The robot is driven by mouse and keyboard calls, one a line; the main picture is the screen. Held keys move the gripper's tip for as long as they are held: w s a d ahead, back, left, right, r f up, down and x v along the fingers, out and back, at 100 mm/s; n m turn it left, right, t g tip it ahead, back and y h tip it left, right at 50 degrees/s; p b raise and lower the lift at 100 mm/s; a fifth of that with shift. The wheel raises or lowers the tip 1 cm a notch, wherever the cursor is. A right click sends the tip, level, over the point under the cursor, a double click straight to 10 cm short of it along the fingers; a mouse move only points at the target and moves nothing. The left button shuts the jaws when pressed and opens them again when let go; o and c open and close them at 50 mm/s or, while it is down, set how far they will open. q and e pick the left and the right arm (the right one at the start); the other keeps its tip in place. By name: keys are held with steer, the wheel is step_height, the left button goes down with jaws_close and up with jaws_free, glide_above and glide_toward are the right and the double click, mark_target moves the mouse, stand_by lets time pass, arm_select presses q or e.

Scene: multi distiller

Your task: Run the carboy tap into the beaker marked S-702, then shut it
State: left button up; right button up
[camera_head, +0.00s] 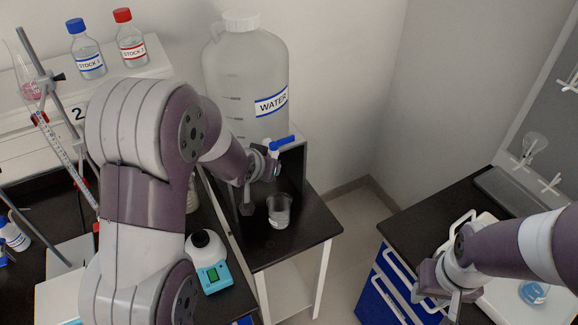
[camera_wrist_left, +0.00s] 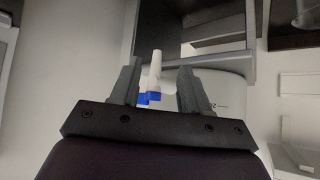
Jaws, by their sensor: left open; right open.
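The white carboy (camera_head: 240,75) with a WATER label stands on a raised shelf. Its tap has a blue handle (camera_head: 283,143) facing the front. A clear beaker (camera_head: 279,212) stands upright on the dark stand top below the tap; its marking is too small to read. My left gripper (camera_head: 266,168) is open beside the tap, partly hidden by its own wrist. In the left wrist view, the tap's white spout (camera_wrist_left: 155,66) and blue part (camera_wrist_left: 150,97) show between the two spread fingers. My right gripper (camera_head: 436,298) is open and empty over the right bench.
Stock bottles (camera_head: 87,50) stand on the white shelf at the back left. A teal device (camera_head: 213,278) and a burette stand (camera_head: 66,130) are on the left bench. A blue drawer unit (camera_head: 385,285) is at right. Floor shows between the benches.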

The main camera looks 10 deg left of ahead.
arm_select(q)
steer(key=w+d+f+n+t+b, duration=0.1)
steer(key=w+d+n+b, duration=0.15)
steer(key=d, duration=0.35)
steer(key=w+d+n+t+b, duration=0.1)
steer(key=d+n+b, duration=0.2)
steer(key=d+n, duration=0.15)
steer(key=w+d+r+n+t+y+b, duration=0.35)
steer(key=w+r+n+t, duration=0.2)
steer(key=w+n, duration=0.2)
steer(key=n+g+y+b, duration=0.3)
steer(key=n+g+y, duration=0.5)
steer(key=n+y, duration=0.7)
glide_toward(290, 141)
steer(key=w+a+p, duration=0.1)
steer(key=a, duration=0.2)
steer(key=w+a+r+n+h+p, duration=0.1)
steer(key=a, duration=0.2)
steer(key=w+a+r+n+h+p, duration=0.1)
steer(key=w+a, duration=0.1)
steer(key=a, duration=0.1)
steer(key=shift+g+p, duration=0.3)
steer(key=shift+g, duration=0.05)
steer(key=shift+w+a+f, duration=0.1)
steer(key=shift+w+a, duration=0.1)
steer(key=shift+a, duration=0.05)
arm_select(e)
step_height(290, 141, down, 10)
steer(key=shift+w+a+f, duration=0.15)
steer(key=shift+a+f, duration=0.05)
